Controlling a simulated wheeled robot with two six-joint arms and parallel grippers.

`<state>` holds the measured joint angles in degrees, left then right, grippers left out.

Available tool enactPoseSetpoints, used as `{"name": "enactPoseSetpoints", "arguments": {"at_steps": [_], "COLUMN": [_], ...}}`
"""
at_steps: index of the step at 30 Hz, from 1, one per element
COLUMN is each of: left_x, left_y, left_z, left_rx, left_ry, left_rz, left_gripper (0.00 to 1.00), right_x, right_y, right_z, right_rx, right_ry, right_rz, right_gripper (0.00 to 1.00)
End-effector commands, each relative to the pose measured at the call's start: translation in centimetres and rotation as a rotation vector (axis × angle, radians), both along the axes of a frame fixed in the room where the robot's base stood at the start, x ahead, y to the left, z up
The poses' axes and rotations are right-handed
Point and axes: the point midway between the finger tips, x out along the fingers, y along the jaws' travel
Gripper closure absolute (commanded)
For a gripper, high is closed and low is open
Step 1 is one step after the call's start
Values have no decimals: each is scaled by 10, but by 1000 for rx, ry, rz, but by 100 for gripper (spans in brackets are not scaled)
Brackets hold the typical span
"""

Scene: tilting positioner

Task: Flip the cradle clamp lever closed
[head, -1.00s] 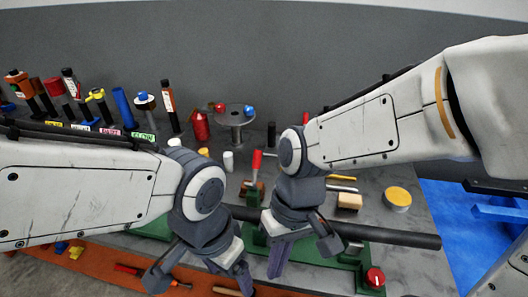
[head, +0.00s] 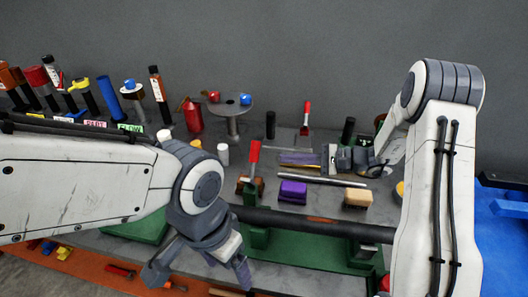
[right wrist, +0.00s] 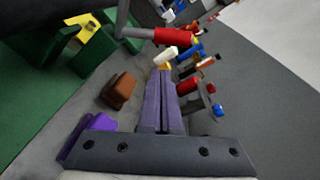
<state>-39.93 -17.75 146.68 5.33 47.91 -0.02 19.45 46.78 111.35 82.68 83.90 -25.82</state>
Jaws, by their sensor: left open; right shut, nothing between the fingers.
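The clamp lever has a red grip (head: 254,151) and stands roughly upright on the green cradle (head: 257,236), behind the dark pipe (head: 315,224). Its red grip (right wrist: 168,36) and grey arm also show at the top of the right wrist view. My right gripper (head: 297,158) is shut and empty behind the pipe, to the right of the lever, pointing left. Its purple fingers (right wrist: 165,95) are together in the right wrist view, apart from the lever. My left gripper (head: 203,270) is open and empty in front of the pipe, pointing down.
A brown block (right wrist: 118,90), a purple block (head: 292,192) and a tan block (head: 357,198) lie on the grey table behind the pipe. A grey stand (head: 233,120) and a red bottle (head: 193,116) stand at the back. Several tools stand in the left rack.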

Motion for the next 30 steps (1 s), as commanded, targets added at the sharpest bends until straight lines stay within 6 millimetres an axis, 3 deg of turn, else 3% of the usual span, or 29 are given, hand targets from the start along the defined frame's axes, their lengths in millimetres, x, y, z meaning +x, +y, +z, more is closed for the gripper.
{"name": "enactPoseSetpoints", "arguments": {"at_steps": [1,5,17,23,30], "left_x": [0,0,0,0,0], "left_y": [0,0,0,0,0], "left_z": [-3,-3,-2,8,27], "left_rx": [0,0,0,0,0], "left_ry": [0,0,0,0,0], "left_rz": [0,0,0,0,0], "left_gripper": [18,18,18,18,18], "right_x": [7,17,18,26,43], "right_y": [-11,-23,-21,4,53], "right_z": [-6,-9,-8,-9,-13], "right_rx": [21,49,51,50,50], "right_ry": [-3,-13,-13,-11,-11], "right_rz": [-42,-90,-92,-87,-87], "right_gripper": [100,100,100,100,100]}}
